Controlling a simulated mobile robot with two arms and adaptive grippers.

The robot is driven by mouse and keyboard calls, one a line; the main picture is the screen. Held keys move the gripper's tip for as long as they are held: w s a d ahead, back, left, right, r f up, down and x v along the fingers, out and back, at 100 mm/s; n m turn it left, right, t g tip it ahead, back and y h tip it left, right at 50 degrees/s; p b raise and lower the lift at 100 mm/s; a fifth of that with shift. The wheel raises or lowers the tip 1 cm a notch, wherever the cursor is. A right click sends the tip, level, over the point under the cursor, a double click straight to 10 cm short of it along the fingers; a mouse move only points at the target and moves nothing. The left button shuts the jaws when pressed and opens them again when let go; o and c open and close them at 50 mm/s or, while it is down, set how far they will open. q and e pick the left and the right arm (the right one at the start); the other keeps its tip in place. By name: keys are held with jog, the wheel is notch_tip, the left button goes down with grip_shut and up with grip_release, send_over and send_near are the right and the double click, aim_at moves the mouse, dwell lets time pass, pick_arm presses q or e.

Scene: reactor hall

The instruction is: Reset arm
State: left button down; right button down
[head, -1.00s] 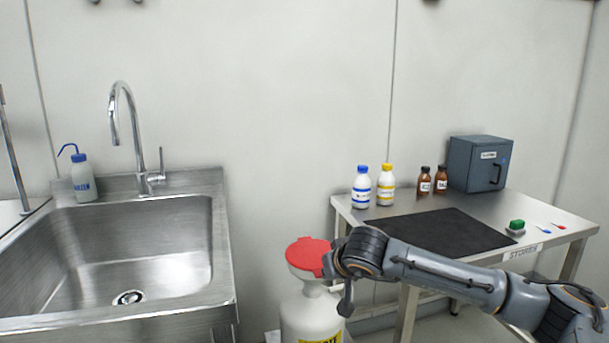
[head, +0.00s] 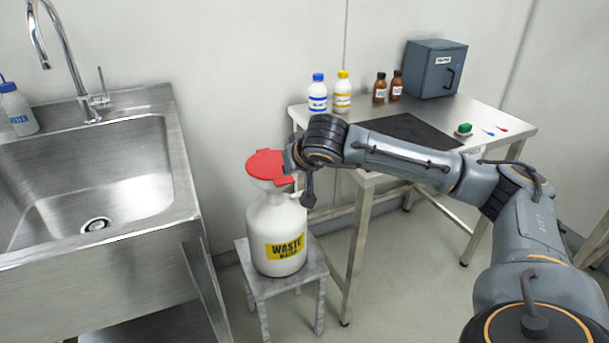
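My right arm comes in from the lower right and reaches left across the front of the steel table. Its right gripper (head: 303,180) hangs at the right side of a white waste container, close to the red lid. Whether it touches the container I cannot tell. The fingers show only partly, so I cannot tell if they are open or shut. The white waste container (head: 262,215) has a yellow label and stands upright on a small grey stool (head: 262,285). Its red lid (head: 266,168) lies over the funnel top. My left gripper is not in view.
A steel sink (head: 100,190) with a tap fills the left. The steel table (head: 490,115) holds a black mat (head: 408,129), a blue-capped bottle (head: 317,95), a yellow-capped bottle (head: 342,93), two brown bottles (head: 380,90) and a grey box (head: 428,68). Floor between sink and stool is clear.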

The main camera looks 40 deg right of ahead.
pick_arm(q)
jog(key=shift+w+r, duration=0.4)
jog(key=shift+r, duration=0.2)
pick_arm(e)
jog(key=s+a+r, duration=0.1)
jog(key=s+r, duration=0.1)
jog(key=s, duration=0.6)
jog(key=shift+a, duration=0.4)
